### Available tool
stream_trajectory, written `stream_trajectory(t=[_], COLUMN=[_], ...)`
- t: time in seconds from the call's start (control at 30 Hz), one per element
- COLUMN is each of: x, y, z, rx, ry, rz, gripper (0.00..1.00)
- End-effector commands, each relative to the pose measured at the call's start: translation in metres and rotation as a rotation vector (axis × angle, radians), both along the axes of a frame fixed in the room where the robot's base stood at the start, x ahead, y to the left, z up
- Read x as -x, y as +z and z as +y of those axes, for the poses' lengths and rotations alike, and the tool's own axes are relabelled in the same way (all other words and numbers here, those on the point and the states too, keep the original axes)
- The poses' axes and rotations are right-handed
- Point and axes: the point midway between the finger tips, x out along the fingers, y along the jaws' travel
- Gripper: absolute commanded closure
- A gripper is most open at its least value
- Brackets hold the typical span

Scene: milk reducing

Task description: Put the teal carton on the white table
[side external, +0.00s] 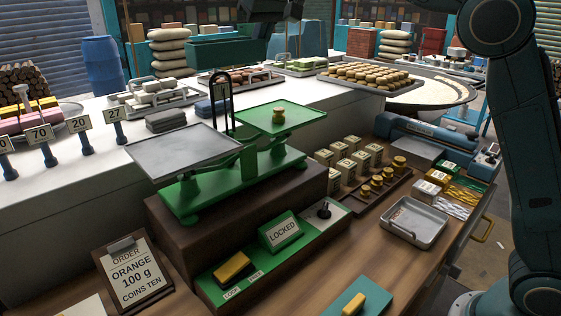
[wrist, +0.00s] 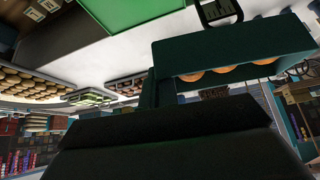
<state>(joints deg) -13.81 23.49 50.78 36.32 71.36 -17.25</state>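The teal carton (side external: 222,52) is a dark green-teal box at the top of the side external view, behind the scale and near the white table's far edge. My gripper (side external: 272,12) is dark and cut off by the top edge, just above and right of the carton. In the wrist view, the carton (wrist: 240,48) is large and close, with orange round things showing along one edge. My gripper's dark body fills the bottom of that view, and its fingertips are not clear, so I cannot tell if it grips the carton. The white table (side external: 85,190) runs across the left and middle.
Trays of goods (side external: 160,92) and price signs stand on the table. A tray of buns (side external: 370,78) stands at right.

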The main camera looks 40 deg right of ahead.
Motion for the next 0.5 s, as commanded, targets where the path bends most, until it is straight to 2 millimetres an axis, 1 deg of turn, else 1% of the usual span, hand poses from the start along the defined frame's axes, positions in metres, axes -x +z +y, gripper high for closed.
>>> stream_trajectory(t=[0.03,0.1,0.3,0.5], x=[0.001,0.003,0.009,0.018], y=[0.0,-0.001,-0.003,-0.005], z=[0.013,0.028,0.067,0.101], rx=[-0.001,0.0,0.0,-0.001], ry=[0.013,0.027,0.064,0.095], rz=[-0.001,-0.001,-0.001,-0.001], gripper=[1.0,1.0,1.0,1.0])
